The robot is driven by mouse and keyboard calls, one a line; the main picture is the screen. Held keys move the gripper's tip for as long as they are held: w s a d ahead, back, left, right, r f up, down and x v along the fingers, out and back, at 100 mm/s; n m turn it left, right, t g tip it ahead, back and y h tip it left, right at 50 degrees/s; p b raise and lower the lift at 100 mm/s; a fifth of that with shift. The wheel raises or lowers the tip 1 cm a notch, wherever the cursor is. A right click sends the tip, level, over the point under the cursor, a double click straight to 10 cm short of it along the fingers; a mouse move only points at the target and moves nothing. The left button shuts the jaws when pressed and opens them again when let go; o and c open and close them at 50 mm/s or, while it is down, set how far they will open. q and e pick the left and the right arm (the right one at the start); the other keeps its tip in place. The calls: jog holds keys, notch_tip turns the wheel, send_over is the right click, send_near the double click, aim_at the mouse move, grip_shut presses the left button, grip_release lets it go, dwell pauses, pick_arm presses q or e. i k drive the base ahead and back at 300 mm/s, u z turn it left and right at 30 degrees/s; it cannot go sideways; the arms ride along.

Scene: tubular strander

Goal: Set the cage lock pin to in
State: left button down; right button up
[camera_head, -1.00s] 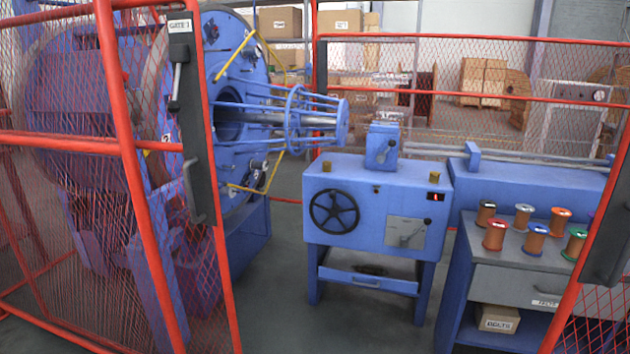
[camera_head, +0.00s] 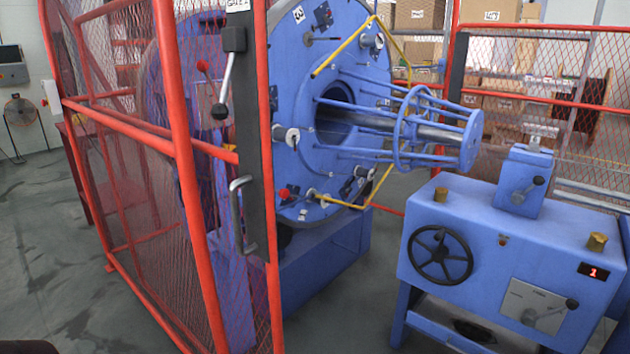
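The blue cage disc (camera_head: 290,95) of the strander stands behind the red mesh guard, its face carrying several small fittings. I cannot tell for sure which fitting is the cage lock pin. A red-knobbed lever (camera_head: 204,68) shows through the mesh at the left of the disc. A red knob (camera_head: 285,193) sits low on the disc face. Whether either is in or out is too small to tell. Neither of my grippers is in view.
The red gate frame (camera_head: 187,180) with a black-knobbed latch lever (camera_head: 227,85) and a grey handle (camera_head: 240,212) stands in front of the cage. A blue machine stand (camera_head: 480,235) with a black handwheel (camera_head: 440,255) is at right. Open floor (camera_head: 60,250) lies at left.

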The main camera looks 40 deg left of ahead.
aim_at(284, 194)
jog(key=i, duration=1.9)
jog(key=u, duration=3.5)
jog(key=i, duration=0.5)
